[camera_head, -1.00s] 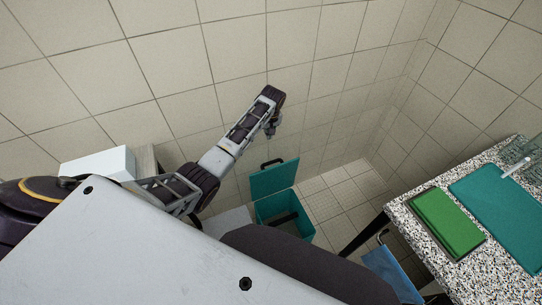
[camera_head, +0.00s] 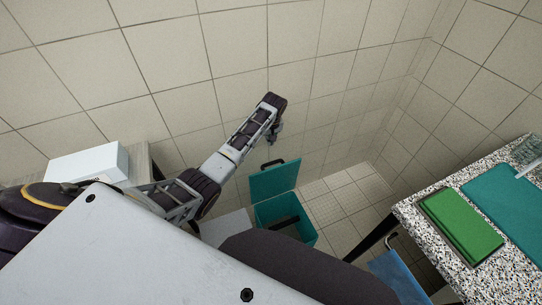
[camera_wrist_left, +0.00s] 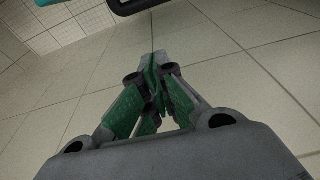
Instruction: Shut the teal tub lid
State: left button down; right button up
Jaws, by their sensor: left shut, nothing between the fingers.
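The teal tub (camera_head: 299,229) stands on the floor near the wall in the head view, with a dark interior. Its teal lid (camera_head: 275,181) is raised, standing up at the back of the tub, with a dark handle (camera_head: 272,163) on its top edge. My left gripper (camera_head: 273,140) hangs from the arm's end above the lid, apart from the handle. In the left wrist view its fingers (camera_wrist_left: 158,60) are closed together with nothing between them. A teal edge and a dark bar (camera_wrist_left: 132,5) show at the top of that view. My right gripper is out of view.
A speckled counter (camera_head: 412,215) stands at the right with a green tray (camera_head: 460,224) and a teal mat (camera_head: 508,205). A blue item (camera_head: 396,275) is below it. A white box (camera_head: 88,165) sits at the left. The tiled wall is close behind the tub.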

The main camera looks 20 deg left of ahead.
pick_arm(q)
jog(key=shift+b+x, duration=1.05)
jog(key=shift+x, duration=4)
jog(key=shift+s+d+r+p, duration=0.15)
jog(key=shift+s+d+p, duration=0.2)
jog(key=shift+s+d, duration=0.4)
jog(key=shift+s+d+r+p, duration=0.1)
jog(key=shift+s+d+p, duration=0.25)
jog(key=shift+s+d, duration=0.4)
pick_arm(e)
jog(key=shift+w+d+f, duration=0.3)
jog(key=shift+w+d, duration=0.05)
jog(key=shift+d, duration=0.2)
pick_arm(q)
jog(key=shift+d, duration=0.1)
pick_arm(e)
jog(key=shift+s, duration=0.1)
